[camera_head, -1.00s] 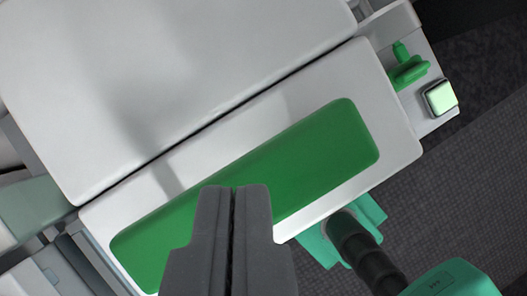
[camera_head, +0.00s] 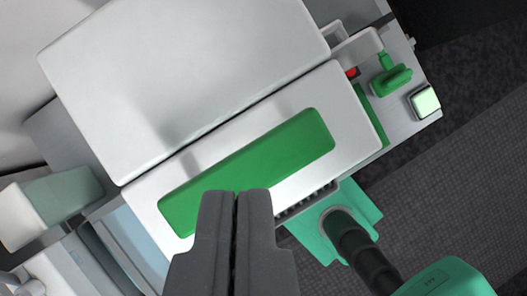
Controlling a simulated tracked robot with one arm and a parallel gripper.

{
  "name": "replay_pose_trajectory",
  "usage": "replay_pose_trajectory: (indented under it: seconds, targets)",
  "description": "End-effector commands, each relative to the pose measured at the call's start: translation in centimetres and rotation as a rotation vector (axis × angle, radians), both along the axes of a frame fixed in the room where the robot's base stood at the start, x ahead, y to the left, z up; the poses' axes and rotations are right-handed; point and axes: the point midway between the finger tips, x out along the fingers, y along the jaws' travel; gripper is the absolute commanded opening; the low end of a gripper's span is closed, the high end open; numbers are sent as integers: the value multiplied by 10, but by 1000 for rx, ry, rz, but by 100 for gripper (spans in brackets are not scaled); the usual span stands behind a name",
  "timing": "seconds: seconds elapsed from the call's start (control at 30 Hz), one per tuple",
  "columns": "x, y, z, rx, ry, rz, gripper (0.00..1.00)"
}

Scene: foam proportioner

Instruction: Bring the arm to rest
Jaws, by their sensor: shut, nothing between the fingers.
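My gripper (camera_head: 237,194) shows at the bottom middle of the head camera view, its two dark grey fingers pressed together with nothing between them. It appears over the lower edge of a white panel with a green inset (camera_head: 250,168). I cannot tell how far the fingertips are from that panel.
A large white panel (camera_head: 185,75) lies above the green one. At the right are a green handle (camera_head: 390,80), a pale green square button (camera_head: 424,101) and a small red part (camera_head: 352,72). A teal fitting with a black hose (camera_head: 360,250) stands lower right, beside dark floor (camera_head: 465,190).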

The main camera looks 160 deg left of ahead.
Motion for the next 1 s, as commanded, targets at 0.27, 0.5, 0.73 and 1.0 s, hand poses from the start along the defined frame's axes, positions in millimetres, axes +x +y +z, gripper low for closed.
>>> replay_pose_trajectory:
  seconds: [0.27,0.5,0.73,1.0]
  targets:
    - [-1,0,1,-1,-11,13,0]
    - [-16,-2,26,-13,-130,139,0]
    - [-42,-2,56,-46,-284,294,0]
    - [-83,0,88,-108,-479,448,0]
